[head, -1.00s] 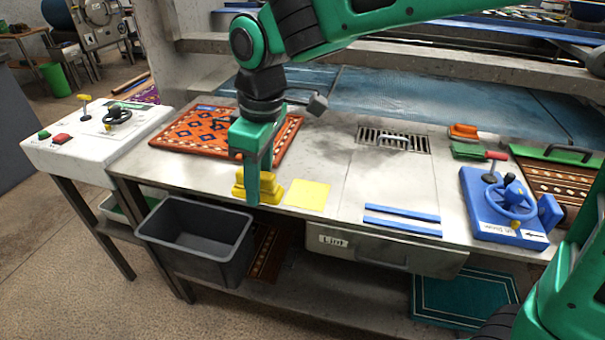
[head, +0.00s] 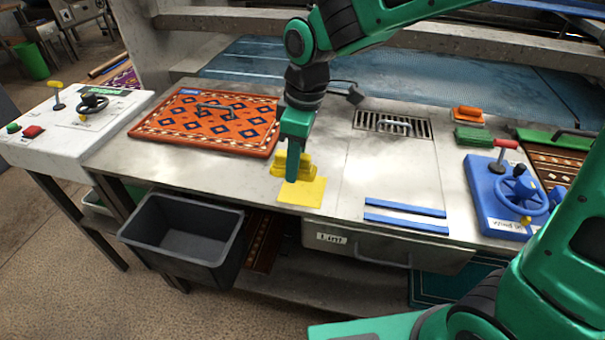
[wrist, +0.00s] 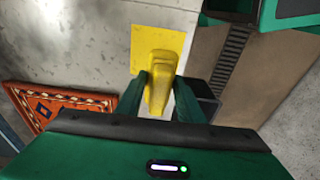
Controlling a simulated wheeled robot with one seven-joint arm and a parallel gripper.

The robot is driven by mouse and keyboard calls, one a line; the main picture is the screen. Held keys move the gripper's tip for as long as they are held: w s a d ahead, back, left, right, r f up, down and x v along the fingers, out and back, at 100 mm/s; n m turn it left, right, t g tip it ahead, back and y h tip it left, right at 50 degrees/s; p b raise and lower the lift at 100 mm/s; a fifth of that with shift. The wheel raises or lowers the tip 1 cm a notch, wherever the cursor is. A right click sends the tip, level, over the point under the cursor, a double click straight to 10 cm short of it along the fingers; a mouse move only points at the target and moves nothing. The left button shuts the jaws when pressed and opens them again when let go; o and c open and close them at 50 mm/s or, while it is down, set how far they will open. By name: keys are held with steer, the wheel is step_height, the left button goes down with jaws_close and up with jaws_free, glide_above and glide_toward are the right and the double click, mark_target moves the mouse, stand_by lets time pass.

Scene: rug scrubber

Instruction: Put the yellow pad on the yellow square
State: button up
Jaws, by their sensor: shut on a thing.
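The yellow pad (head: 307,171) has a stepped shape with a narrower grip on top. My gripper (head: 293,165) is shut on it from above, and a green finger hides its middle in the head view. The yellow square (head: 310,194) is a flat patch on the metal bench. In the head view the pad overlaps the square's back left part. In the wrist view the pad (wrist: 159,72) sits between my fingers (wrist: 160,98) and covers the near part of the square (wrist: 158,40). I cannot tell whether the pad touches the bench.
An orange patterned rug (head: 205,125) lies left of the pad. Blue strips (head: 405,217) and a drain grate (head: 393,124) lie to the right. A blue wheel device (head: 505,200) stands further right. A grey bin (head: 180,240) is below the front edge.

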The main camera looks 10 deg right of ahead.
mark_target(311, 162)
steer(key=shift+w+d+f, duration=0.2)
steer(key=shift+d+f, duration=0.15)
steer(key=shift+d, duration=0.15)
steer(key=shift+w+d+f, duration=0.2)
steer(key=shift+d+f, duration=0.15)
steer(key=shift+d, duration=0.15)
steer(key=shift+f, duration=1.9)
steer(key=o, duration=1.1)
steer(key=r, duration=0.4)
steer(key=d+r, duration=0.1)
steer(key=r, duration=0.6)
steer(key=shift+s+d+r, duration=0.15)
steer(key=shift+s+r, duration=0.05)
steer(key=shift+r, duration=0.3)
steer(key=shift+d, duration=0.15)
